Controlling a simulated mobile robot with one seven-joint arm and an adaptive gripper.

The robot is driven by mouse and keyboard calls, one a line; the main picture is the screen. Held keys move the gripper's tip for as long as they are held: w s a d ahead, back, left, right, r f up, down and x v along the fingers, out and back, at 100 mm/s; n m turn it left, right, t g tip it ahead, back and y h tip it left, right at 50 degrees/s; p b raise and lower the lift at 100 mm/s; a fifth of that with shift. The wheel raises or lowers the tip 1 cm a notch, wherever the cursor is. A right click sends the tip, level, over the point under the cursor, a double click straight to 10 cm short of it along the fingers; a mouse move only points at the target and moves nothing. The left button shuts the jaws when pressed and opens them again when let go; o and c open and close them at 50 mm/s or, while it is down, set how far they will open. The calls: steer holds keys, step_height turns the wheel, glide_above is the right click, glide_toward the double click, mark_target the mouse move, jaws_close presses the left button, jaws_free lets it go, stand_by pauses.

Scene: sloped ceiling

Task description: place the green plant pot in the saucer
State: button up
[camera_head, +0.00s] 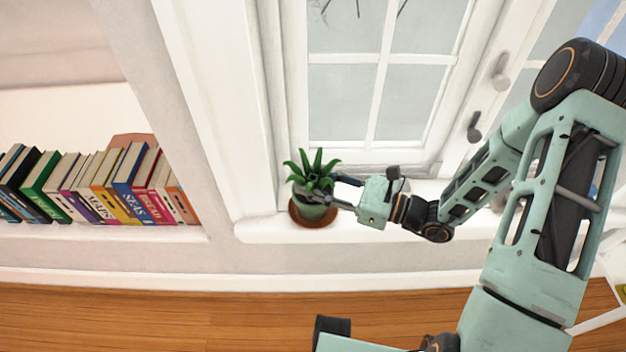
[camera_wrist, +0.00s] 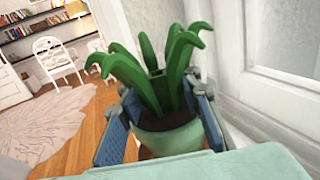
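The green plant pot (camera_head: 313,211) holds dark soil and a spiky green plant. It stands upright over the brown saucer (camera_head: 326,221) on the white window sill. I cannot tell whether its base touches the saucer. My gripper (camera_head: 322,190) reaches in from the right at the pot's upper part. In the wrist view the pot (camera_wrist: 170,140) sits between the two blue-padded fingers of my gripper (camera_wrist: 162,125), which appear shut on its sides. Leaves hide part of the fingers in the head view.
The white sill (camera_head: 268,228) has free room left of the saucer. The window (camera_head: 375,100) and its frame stand close behind. A row of books (camera_head: 100,185) fills a shelf at the left. A chair (camera_wrist: 55,58) and a rug (camera_wrist: 45,120) are farther off.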

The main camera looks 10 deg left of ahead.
steer(key=s+d+p, duration=0.1)
steer(key=s+d, duration=0.1)
steer(key=d, duration=0.9)
steer(key=shift+d+r+p, duration=0.15)
steer(key=shift+d+p, duration=0.15)
steer(key=shift+d, duration=0.1)
